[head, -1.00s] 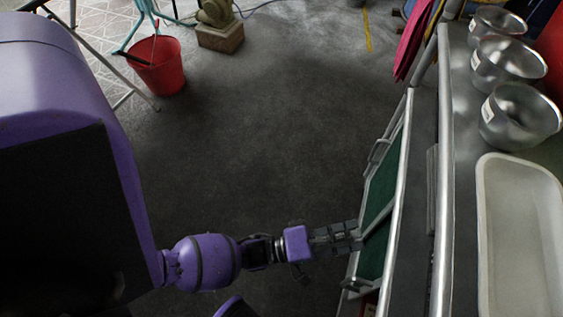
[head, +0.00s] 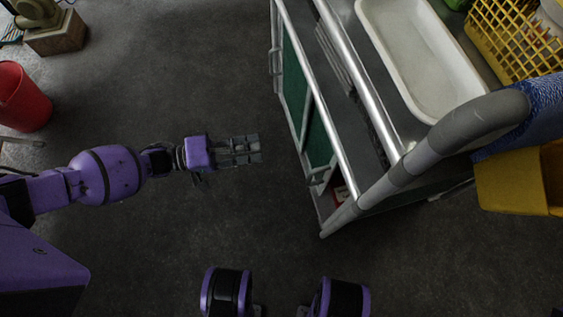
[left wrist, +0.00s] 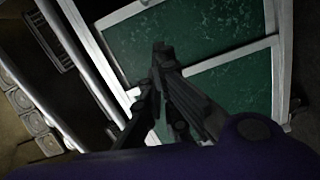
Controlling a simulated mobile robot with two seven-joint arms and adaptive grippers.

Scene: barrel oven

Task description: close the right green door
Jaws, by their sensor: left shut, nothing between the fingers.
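The metal cart has two green door panels with light frames on its left side in the head view. I take the lower one as the right green door (head: 319,146); a metal handle (head: 320,181) is near its lower end. The other green panel (head: 293,82) is further up. My left gripper (head: 257,149) is shut and empty, pointing at the door with a gap of bare floor between them. In the left wrist view, the left gripper (left wrist: 160,50) overlaps two framed green panels at different angles; I cannot tell how far either is open. My right gripper is not in view.
The cart carries a white tray (head: 415,45) and a yellow basket (head: 515,40). A thick grey rail (head: 440,148) and a yellow bin (head: 515,183) are at the right. A red bucket (head: 22,98) stands far left. The floor around my left gripper is clear.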

